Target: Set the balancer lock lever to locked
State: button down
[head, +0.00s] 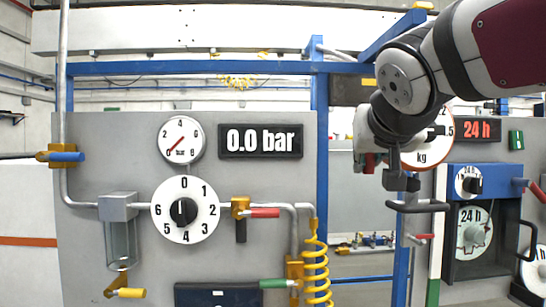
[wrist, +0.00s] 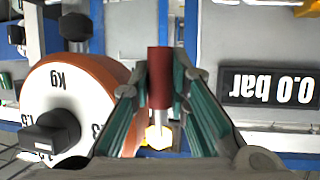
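The balancer lock lever shows as a red handle (wrist: 160,78) in the middle of the wrist view. Its metal stem leads down in the picture to a yellow fitting (wrist: 158,137). My gripper (wrist: 161,82) has one green-padded finger on each side of the handle. The fingers look closed in against it with little or no gap. In the head view, my gripper (head: 372,158) is at the upper right, left of the kg dial (head: 437,152). Only a small red part shows there, and most of the lever is hidden.
The kg dial also fills the left of the wrist view (wrist: 50,85), close to my finger. A grey panel (head: 120,150) with gauge, selector and 0.0 bar display (head: 260,141) stands left. A blue post (head: 320,110) stands beside it.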

dwell(0.3)
jog(key=a+r+m+t+y+b, duration=0.1)
jog(key=a+r+m+y+b, duration=0.3)
jog(key=m+y, duration=0.4)
jog(key=shift+a+r+m+y+b, duration=0.35)
jog(key=shift+m+b, duration=0.3)
jog(key=shift+m, duration=1.45)
jog(key=shift+d, duration=0.1)
jog(key=c, duration=1.8)
grip_release()
jog(key=v, duration=1.2)
jog(key=shift+f, duration=0.25)
